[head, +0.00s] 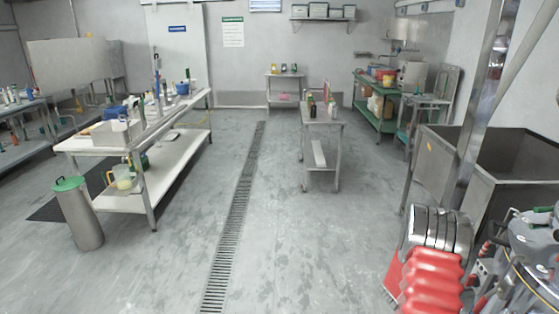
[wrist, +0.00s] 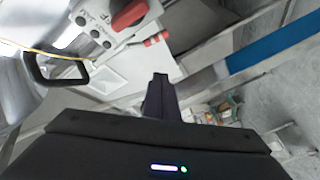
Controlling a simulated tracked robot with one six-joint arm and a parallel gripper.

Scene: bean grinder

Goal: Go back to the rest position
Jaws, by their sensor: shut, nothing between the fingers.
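My gripper (wrist: 160,80) shows in the wrist view as a dark narrow pair of fingers pointing up from the bottom middle. The fingers are together, with nothing between them. Beyond the fingers, a light grey panel with a red knob (wrist: 129,15) and several round buttons fills the upper left. A black looped handle (wrist: 57,70) is left of the fingers. I cannot tell how far these are from the fingertips. My gripper does not show clearly in the head view.
A narrow table (head: 322,119) stands mid-room. A steel sink (head: 440,160) is at right. The floor around the drain grate (head: 235,220) is clear.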

